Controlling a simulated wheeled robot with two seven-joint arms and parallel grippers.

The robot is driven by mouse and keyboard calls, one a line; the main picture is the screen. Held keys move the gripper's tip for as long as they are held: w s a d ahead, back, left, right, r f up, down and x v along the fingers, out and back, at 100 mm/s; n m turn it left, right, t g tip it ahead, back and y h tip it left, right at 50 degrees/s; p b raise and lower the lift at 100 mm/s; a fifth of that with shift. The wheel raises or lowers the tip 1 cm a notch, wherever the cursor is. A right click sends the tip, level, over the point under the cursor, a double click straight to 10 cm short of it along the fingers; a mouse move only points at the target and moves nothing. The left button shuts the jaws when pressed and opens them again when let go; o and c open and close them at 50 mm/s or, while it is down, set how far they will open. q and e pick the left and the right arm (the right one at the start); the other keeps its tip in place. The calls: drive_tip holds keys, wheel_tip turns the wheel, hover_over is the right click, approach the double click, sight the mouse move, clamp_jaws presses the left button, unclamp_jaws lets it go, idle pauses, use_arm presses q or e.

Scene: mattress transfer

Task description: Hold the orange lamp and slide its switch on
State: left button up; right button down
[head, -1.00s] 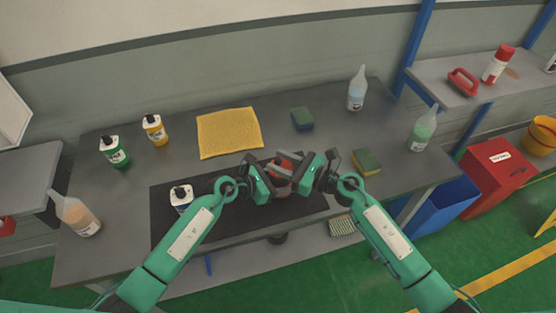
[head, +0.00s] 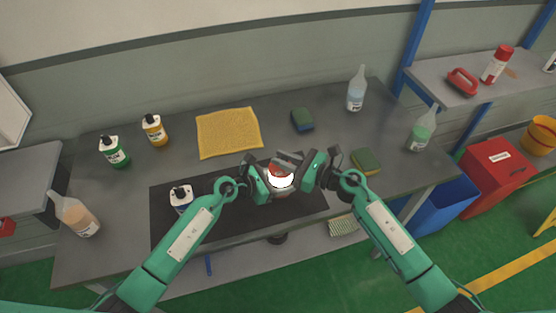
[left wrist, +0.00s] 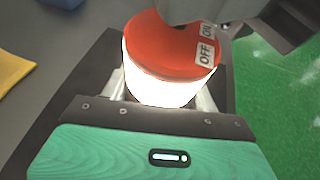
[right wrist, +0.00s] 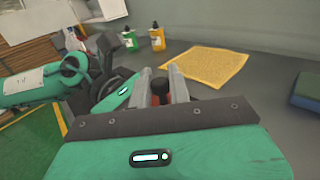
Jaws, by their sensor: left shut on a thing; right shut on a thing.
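The orange lamp (head: 281,181) is at the front middle of the table, between my two grippers. In the left wrist view the lamp (left wrist: 165,85) has an orange-red top with ON and OFF labels, and its white body glows brightly. My left gripper (head: 268,187) is shut on the lamp's body from the left. My right gripper (head: 298,166) is shut at the lamp's top from the right. In the right wrist view a small dark and red part, the switch (right wrist: 160,88), sits between its fingers. The right gripper partly covers the switch and labels in the left wrist view.
Behind are a yellow cloth (head: 229,132), green and yellow bottles, and a sponge (head: 302,120). Another sponge (head: 366,161) lies to the right.

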drive_tip(key=shift+w+d, duration=0.15)
drive_tip(key=shift+d, duration=0.15)
drive_tip(key=c, duration=1.4)
unclamp_jaws()
drive_tip(key=shift+a, duration=0.1)
drive_tip(key=shift+o, duration=0.2)
drive_tip(key=v, duration=1.2)
use_arm(q)
drive_tip(key=o, duration=1.3)
drive_tip(key=shift+o, duration=0.2)
